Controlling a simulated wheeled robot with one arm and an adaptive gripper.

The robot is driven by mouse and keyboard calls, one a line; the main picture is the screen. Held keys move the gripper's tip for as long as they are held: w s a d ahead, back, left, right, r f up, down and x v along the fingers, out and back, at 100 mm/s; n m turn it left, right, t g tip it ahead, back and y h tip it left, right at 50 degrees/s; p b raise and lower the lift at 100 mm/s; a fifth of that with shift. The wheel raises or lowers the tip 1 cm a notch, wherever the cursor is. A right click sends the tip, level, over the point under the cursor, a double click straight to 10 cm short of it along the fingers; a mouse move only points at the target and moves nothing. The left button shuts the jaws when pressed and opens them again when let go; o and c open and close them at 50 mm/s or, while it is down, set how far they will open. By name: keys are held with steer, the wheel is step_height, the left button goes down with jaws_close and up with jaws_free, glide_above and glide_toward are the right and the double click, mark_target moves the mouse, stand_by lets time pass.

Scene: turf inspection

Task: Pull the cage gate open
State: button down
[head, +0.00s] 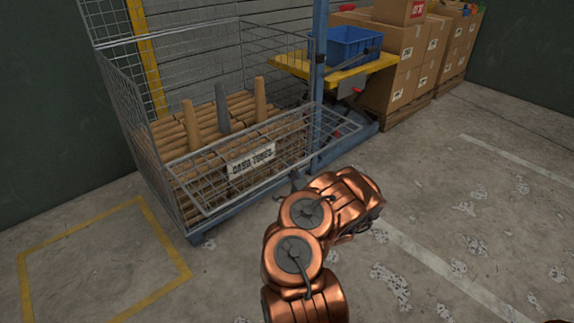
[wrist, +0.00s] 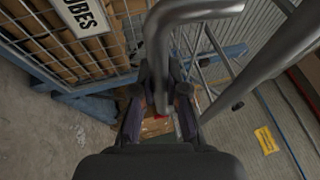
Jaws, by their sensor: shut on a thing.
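The wire cage (head: 150,148) stands at the left in the head view, holding brown card tubes. Its low mesh front gate (head: 215,180) carries a white "CARD TUBES" sign (head: 250,159). The gate's right end reaches past the blue post; I cannot tell its exact angle to the cage. In the wrist view, my gripper (wrist: 162,103) is shut on a bent grey bar handle (wrist: 159,55), with part of the sign (wrist: 83,15) at upper left. In the head view, my arm's end is near the gate's lower right, and the grip itself is mostly hidden.
A blue bin (head: 347,43) sits on a yellow platform (head: 340,68) behind the blue post (head: 319,55). Stacked cardboard boxes (head: 397,40) stand further right. A yellow floor outline (head: 85,217) lies at left. The concrete floor at right and in front is clear.

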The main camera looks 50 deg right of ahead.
steer(key=shift+s+a+r+g+p, duration=0.15)
steer(key=shift+r+g+p, duration=0.15)
steer(key=shift+r+p, duration=0.7)
steer(key=shift+f+p, duration=0.35)
steer(key=shift+p, duration=0.05)
steer(key=c, duration=1.2)
jaws_free()
steer(key=shift+s, duration=0.1)
steer(key=shift+v, duration=5.95)
steer(key=shift+s, duration=0.15)
